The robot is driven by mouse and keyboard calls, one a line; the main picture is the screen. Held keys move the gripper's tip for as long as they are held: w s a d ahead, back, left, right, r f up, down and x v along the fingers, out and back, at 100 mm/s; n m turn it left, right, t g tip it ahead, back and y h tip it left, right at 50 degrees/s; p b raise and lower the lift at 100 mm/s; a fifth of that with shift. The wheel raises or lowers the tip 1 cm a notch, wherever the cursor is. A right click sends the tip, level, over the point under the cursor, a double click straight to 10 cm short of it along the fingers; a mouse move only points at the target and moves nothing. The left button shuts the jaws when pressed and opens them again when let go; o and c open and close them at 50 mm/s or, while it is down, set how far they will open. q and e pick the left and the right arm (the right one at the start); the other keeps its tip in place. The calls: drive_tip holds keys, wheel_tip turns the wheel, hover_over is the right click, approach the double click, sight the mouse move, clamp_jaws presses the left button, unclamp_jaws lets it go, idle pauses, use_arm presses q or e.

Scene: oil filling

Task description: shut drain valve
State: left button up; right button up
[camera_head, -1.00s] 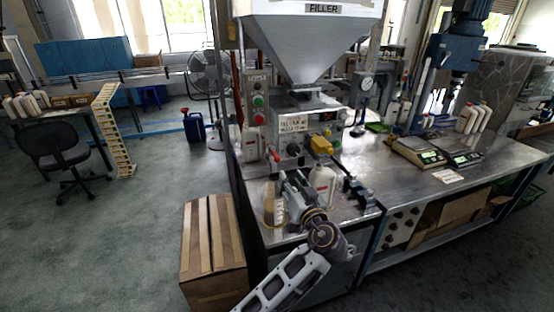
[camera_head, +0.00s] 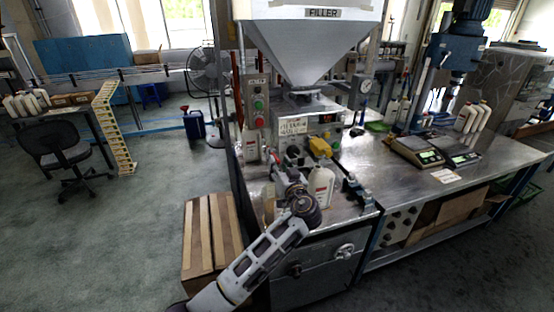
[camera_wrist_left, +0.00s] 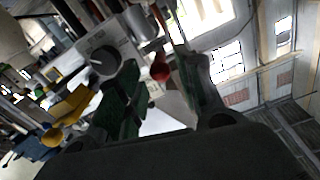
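The hopper-fed filler (camera_head: 312,40) stands at centre in the head view. No part is clearly marked as the drain valve. A red ball-shaped knob (camera_wrist_left: 160,72) shows in the wrist view, ahead of the gap between my left gripper's fingers and apart from them. It may be a valve handle; I cannot tell. My left gripper (camera_head: 280,166) is in front of the filler's panel; its parted, empty fingers show in the wrist view (camera_wrist_left: 165,100). A yellow part (camera_head: 320,147) sits to its right on the filler. My right gripper is out of view.
A white bottle (camera_head: 321,186) stands close right of my left gripper. Another bottle (camera_head: 268,203) is partly hidden behind it. Round handles (camera_head: 345,251) are on the cabinet front below. A cardboard box (camera_head: 210,240) stands left; scales (camera_head: 414,151) are on the right bench.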

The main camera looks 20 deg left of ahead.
use_arm(q)
drive_tip(key=shift+x, duration=1.5)
clamp_jaws()
